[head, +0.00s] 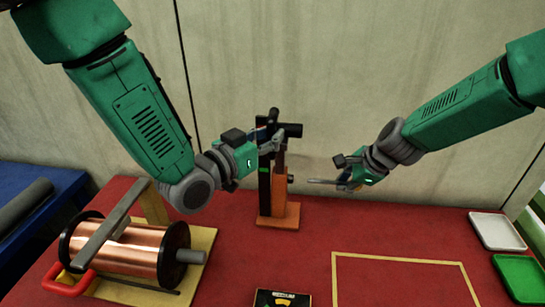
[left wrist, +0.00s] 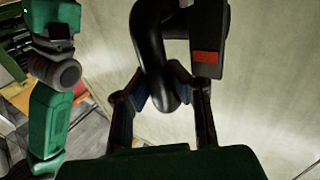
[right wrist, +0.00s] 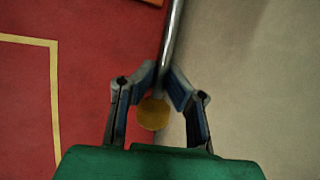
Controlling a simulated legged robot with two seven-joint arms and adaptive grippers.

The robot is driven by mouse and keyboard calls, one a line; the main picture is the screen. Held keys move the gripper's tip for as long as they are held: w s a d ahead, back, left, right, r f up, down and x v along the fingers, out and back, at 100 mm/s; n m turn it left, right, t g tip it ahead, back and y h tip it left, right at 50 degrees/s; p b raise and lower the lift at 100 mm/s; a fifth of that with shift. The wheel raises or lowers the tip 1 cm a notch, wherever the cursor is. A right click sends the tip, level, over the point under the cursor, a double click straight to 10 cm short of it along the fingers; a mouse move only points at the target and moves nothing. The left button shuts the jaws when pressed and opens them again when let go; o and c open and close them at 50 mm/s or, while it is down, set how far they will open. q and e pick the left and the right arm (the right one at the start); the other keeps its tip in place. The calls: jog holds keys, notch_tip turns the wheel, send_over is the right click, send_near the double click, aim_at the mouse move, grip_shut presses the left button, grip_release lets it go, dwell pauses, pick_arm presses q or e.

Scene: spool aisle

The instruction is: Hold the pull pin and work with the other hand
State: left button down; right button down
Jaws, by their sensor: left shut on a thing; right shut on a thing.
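A black post (head: 265,193) stands on an orange base (head: 279,217) at the table's back, with a black crosspiece on top. My left gripper (head: 287,133) is at its upper part. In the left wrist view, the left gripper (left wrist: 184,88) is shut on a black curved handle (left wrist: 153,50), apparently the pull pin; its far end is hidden. My right gripper (head: 345,182) is in the air right of the post. It is shut on a thin metal rod (head: 322,182), which points left towards the post. The rod (right wrist: 173,32) also shows in the right wrist view, with a yellow round end (right wrist: 153,114) between the fingers.
A copper wire spool (head: 130,250) with a grey bar over it and a red handle (head: 70,283) lies front left. A black box (head: 282,298) is at the front. A yellow outline (head: 400,259) encloses clear red table. White (head: 497,231) and green (head: 519,279) trays are right.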

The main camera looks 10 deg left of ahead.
aim_at(271, 117)
pick_arm(q)
notch_tip(271, 117, up, 5)
jog(key=shift+w+r, duration=0.1)
pick_arm(e)
jog(key=shift+w+d+r, duration=0.1)
jog(key=shift+w+r, duration=0.15)
jog(key=shift+r, duration=0.05)
